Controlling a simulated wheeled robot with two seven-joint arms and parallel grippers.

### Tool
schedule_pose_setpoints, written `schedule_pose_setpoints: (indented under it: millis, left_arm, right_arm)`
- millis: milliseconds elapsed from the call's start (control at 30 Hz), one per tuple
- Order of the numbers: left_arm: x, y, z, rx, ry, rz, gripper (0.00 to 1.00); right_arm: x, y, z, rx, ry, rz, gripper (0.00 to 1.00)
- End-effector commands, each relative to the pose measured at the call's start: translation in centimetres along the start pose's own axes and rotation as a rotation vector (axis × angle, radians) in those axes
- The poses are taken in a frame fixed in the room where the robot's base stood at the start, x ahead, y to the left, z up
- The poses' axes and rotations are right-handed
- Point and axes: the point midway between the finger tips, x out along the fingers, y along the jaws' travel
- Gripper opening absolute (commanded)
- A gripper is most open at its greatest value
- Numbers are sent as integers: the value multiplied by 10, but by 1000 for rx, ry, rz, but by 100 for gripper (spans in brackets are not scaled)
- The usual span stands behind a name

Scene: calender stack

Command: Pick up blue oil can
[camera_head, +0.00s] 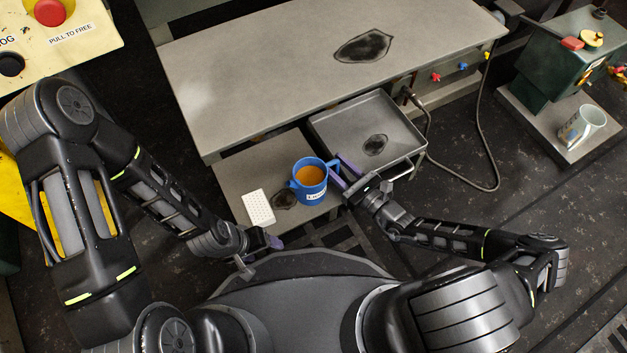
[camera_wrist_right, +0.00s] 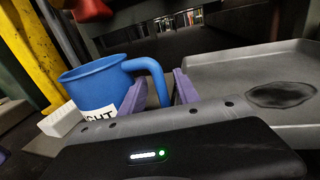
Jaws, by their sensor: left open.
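The blue oil can (camera_head: 311,190) stands upright on the lower shelf; it looks like a blue mug with a white label and orange contents. In the right wrist view the can (camera_wrist_right: 92,82) is at the left, and its handle lies between the two purple fingertips of my right gripper (camera_wrist_right: 159,92). Those fingers are apart, with a gap beside the handle. In the head view my right gripper (camera_head: 344,174) is at the can's right side. My left gripper (camera_head: 262,254) is open and empty, in front of the shelf and below the can.
A white perforated block (camera_head: 258,207) sits left of the can on the shelf (camera_head: 236,172). A grey tray (camera_head: 340,128) with a dark stain is to the right. The grey bench top (camera_head: 250,75) is above and behind.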

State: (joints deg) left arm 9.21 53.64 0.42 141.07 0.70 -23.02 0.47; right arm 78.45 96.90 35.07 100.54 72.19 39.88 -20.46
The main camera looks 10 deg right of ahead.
Motion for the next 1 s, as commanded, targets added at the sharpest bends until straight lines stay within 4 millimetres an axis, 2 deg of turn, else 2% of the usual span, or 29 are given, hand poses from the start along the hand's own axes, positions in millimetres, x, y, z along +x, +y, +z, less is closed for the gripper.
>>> schedule_pose_setpoints:
  millis: [367,833,1000]
  left_arm:
    - [0,0,0,0,0,0,67]
    - [0,0,0,0,-1,0,67]
    - [0,0,0,0,-1,0,67]
  right_arm:
    - [0,0,0,0,0,0,38]
    - [0,0,0,0,0,0,0]
    - [0,0,0,0,0,0,0]
